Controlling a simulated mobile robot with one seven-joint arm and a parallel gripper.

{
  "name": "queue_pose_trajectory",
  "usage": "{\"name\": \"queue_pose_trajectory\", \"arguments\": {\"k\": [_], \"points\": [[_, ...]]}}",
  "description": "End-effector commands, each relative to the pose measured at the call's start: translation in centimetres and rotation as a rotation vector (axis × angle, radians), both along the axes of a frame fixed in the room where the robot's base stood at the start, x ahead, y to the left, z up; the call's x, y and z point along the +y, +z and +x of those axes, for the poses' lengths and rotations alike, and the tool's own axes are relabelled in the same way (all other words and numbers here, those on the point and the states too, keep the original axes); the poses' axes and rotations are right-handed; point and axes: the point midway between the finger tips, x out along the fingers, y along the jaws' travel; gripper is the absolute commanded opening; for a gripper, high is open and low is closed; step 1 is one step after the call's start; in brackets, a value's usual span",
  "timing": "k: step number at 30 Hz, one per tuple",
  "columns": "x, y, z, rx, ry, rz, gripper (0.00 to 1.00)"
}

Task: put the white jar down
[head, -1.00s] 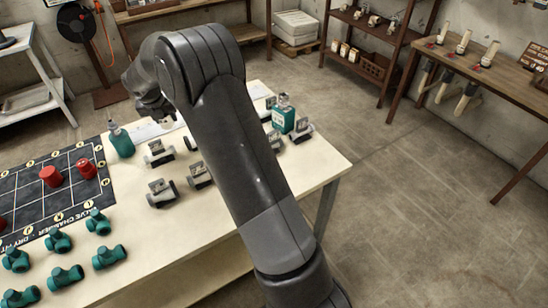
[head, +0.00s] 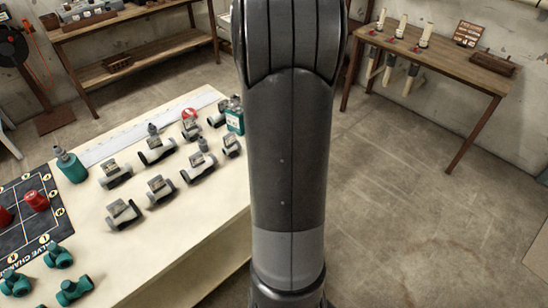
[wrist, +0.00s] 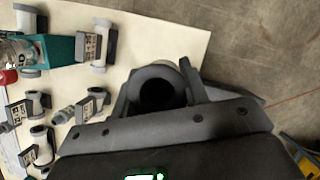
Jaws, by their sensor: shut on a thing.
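In the head view my arm fills the middle, and neither my gripper nor the jar shows there.
A black marked mat (head: 45,222) lies at left. A wooden bench (head: 440,60) stands back right; floor between is clear.

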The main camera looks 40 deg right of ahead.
Motion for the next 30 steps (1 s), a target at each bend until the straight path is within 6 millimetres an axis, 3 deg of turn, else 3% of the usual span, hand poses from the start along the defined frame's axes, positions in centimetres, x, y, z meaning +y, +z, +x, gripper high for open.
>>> {"name": "queue_pose_trajectory", "arguments": {"k": [1, 3, 6, 11, 14, 30], "points": [[-0.9, -0.1, -2.2, -0.001, -0.038, 0.001, 0.17], [-1.7, -0.2, -4.5, -0.006, -0.078, 0.004, 0.17], [-2.3, -0.3, -7.0, -0.008, -0.119, 0.006, 0.17], [-2.6, -0.7, -8.6, -0.010, -0.149, 0.008, 0.17], [-2.3, -1.3, -8.0, -0.008, -0.149, 0.009, 0.17], [1.0, -6.7, 0.6, -0.009, -0.148, 0.008, 0.17]]}}
